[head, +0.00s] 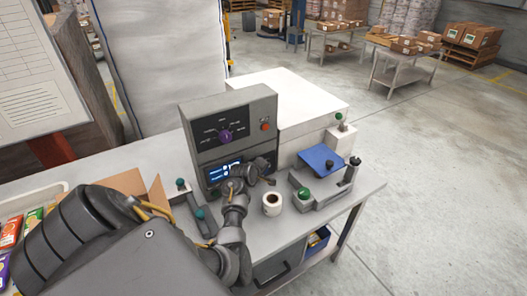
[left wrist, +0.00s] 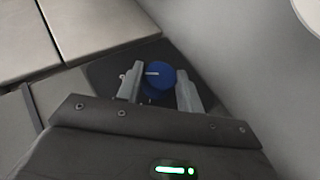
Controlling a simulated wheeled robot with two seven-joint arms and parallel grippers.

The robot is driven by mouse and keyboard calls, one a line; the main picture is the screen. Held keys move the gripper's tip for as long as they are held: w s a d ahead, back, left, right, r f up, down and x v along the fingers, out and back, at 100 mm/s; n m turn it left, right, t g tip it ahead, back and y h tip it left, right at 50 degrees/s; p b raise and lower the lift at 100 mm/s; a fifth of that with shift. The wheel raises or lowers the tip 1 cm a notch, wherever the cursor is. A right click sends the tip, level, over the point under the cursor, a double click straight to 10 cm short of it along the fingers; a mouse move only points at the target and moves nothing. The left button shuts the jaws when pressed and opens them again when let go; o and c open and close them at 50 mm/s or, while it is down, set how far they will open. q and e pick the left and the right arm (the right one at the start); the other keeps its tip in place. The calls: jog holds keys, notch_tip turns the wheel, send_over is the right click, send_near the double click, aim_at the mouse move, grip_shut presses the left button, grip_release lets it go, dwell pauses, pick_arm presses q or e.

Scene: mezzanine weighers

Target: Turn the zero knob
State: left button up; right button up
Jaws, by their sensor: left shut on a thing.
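In the left wrist view a round blue knob (left wrist: 158,74) with a pale pointer line sits between the two fingers of my left gripper (left wrist: 159,89), which is shut on it. In the head view my left gripper (head: 266,174) is at the lower right front of the grey control box (head: 247,105), and it hides the blue knob there. A purple selector knob (head: 225,136) with printed marks around it is higher on that box. A lit blue display (head: 222,171) is left of my gripper. No label for the blue knob is readable. My right gripper is not in view.
A red button (head: 265,126) is at the box's upper right. On the grey bench, a label roll (head: 272,204) and a small scale with a blue plate (head: 321,158) stand close to my gripper. An open cardboard box (head: 125,183) is at the left.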

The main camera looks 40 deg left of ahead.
pick_arm(q)
jog(key=t, duration=0.1)
jog(key=n+t+b, duration=0.1)
jog(key=t, duration=0.1)
jog(key=shift+s+f, duration=0.2)
jog(key=shift+f, duration=0.2)
jog(key=shift+n+t+b, duration=0.4)
jog(key=shift+t+b, duration=0.55)
jog(key=shift+t, duration=0.25)
jog(key=o, duration=1)
jog(key=b+v, duration=0.1)
jog(key=v, duration=0.9)
jog(key=shift+s+a, duration=0.1)
jog(key=shift+s, duration=0.35)
